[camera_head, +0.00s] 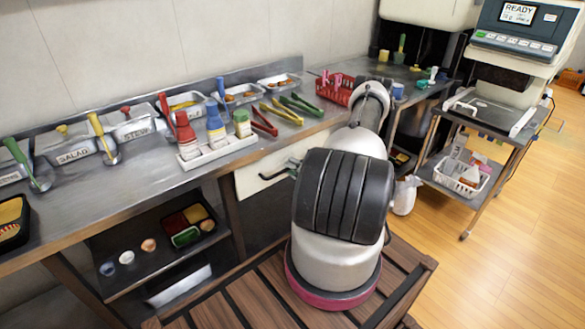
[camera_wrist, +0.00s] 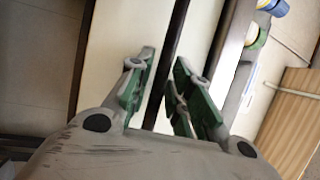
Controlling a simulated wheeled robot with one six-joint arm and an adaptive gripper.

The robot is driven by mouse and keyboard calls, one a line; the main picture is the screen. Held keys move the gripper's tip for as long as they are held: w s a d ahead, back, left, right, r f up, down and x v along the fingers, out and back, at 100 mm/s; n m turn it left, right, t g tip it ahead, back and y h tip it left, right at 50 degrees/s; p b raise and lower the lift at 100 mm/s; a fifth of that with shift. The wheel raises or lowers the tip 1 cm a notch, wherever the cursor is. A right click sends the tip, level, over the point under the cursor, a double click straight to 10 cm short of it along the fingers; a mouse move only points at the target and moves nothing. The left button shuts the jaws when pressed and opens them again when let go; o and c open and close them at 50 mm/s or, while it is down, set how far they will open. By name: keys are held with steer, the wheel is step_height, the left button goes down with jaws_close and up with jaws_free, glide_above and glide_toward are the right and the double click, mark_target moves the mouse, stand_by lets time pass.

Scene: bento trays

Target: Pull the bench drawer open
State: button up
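The cream drawer front (camera_head: 250,182) sits beneath the bench top in the head view and looks flush with the bench. It fills much of the wrist view (camera_wrist: 112,50), with a long dark bar (camera_wrist: 178,30), seemingly its handle, running across it. My gripper (camera_wrist: 164,60) is open, with green-padded fingers on either side of the dark bar. I cannot tell whether either pad touches the bar. In the head view my arm hides most of the gripper and the right part of the drawer; a dark green finger-like part shows in front of the drawer.
The bench top (camera_head: 150,200) holds labelled metal pans, a white caddy (camera_head: 217,152) of bottles, coloured tongs and a red basket (camera_head: 333,92). A lower shelf (camera_head: 150,262) with small items is at left. A wheeled cart (camera_head: 462,180) stands at right beside open wood floor (camera_head: 520,230).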

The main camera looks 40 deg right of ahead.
steer(key=shift+c, duration=0.3)
jaws_close()
steer(key=s, duration=2.8)
steer(key=shift+s, duration=0.25)
steer(key=shift+o, duration=0.3)
jaws_free()
